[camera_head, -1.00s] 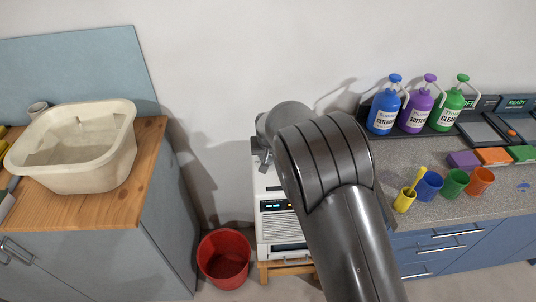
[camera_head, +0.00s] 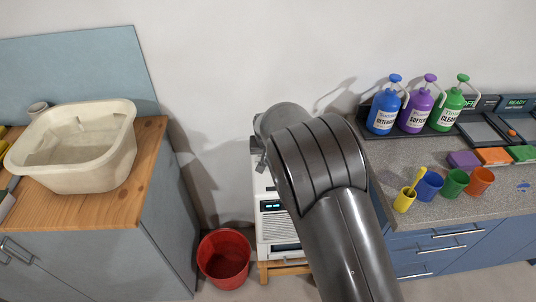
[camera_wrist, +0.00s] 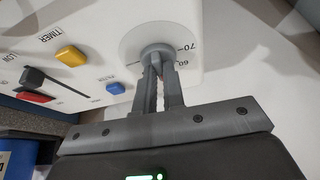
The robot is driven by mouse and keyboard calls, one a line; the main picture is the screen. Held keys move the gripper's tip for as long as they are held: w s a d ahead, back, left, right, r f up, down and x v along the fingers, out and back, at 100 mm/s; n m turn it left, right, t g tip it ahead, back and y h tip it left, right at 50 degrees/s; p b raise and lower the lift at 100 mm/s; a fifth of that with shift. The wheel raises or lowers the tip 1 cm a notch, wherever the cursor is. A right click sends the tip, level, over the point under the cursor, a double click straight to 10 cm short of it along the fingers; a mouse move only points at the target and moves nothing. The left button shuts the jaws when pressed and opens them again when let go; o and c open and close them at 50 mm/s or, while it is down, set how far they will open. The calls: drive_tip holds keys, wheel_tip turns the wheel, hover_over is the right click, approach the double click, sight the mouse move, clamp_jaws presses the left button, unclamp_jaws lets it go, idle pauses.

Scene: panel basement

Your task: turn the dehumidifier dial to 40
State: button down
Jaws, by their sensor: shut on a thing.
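The dehumidifier (camera_head: 268,222) is a white box with a lit display, low against the wall in the head view. My arm covers part of its top. In the wrist view its white panel carries a grey dial knob (camera_wrist: 158,49) on a round plate, with the marks 70 and 60 readable at the right. My gripper (camera_wrist: 158,68) is shut on the knob, one finger on each side. The other marks, and where the knob points, are not clear. In the head view the dial and fingertips are hidden or too small to make out.
A red bucket (camera_head: 224,258) stands left of the dehumidifier. A counter (camera_head: 440,205) with bottles and cups is at the right, a wooden-topped cabinet (camera_head: 110,208) at the left.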

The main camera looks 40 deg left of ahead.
drive_tip(key=m, duration=0.2)
drive_tip(key=m+h, duration=0.1)
drive_tip(key=shift+s+a+m+t, duration=0.15)
drive_tip(key=shift+a+m+t, duration=0.15)
drive_tip(key=shift+t, duration=0.1)
drive_tip(key=shift+m+h, duration=0.9)
drive_tip(key=shift+m, duration=1.3)
drive_tip(key=c, duration=1.5)
unclamp_jaws()
drive_tip(key=v, duration=1)
drive_tip(key=shift+s+r, duration=0.25)
drive_tip(key=shift+r, duration=0.1)
